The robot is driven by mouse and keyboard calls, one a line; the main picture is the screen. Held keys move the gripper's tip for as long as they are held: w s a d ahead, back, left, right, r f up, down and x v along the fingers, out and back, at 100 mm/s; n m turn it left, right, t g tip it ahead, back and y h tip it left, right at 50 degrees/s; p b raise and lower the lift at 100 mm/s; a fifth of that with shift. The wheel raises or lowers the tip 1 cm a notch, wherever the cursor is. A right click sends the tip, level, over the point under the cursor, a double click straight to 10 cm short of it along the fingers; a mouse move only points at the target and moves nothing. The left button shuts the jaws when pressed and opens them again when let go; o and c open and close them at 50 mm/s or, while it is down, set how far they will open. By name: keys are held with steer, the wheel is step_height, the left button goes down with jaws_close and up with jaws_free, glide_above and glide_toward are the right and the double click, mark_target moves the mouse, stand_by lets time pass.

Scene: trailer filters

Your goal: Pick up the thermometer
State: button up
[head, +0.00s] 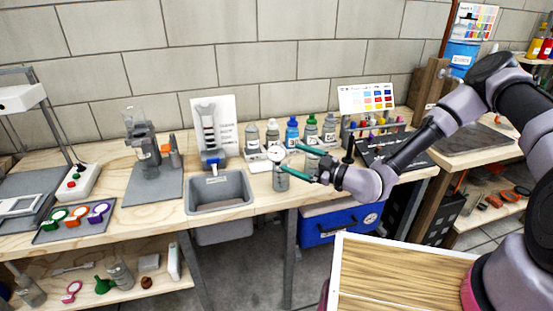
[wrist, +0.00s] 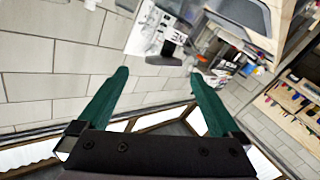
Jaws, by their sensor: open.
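The thermometer (head: 276,154) has a round white dial and stands in a small grey jar (head: 280,181) near the bench's front edge, right of the sink. Its stem is mostly hidden in the jar. My gripper (head: 281,158) reaches in from the right with two teal fingers spread apart. In the head view the fingertips lie at the dial's right side, one above and one below; I cannot tell the depth gap or whether they touch. In the wrist view my gripper (wrist: 158,76) is open, and I cannot make out the thermometer between the fingers.
Several bottles (head: 292,132) stand behind the thermometer along the wall. A grey sink (head: 218,192) is to the left. A dark rack with a colour chart (head: 366,98) is to the right. A blue cooler (head: 340,222) sits below the bench. A wooden-topped surface (head: 400,275) is in front.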

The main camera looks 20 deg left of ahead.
mark_target(281, 155)
steer(key=x, duration=0.7)
steer(key=shift+s+a+f, duration=0.1)
steer(key=shift+a+f, duration=0.05)
steer(key=shift+a, duration=0.3)
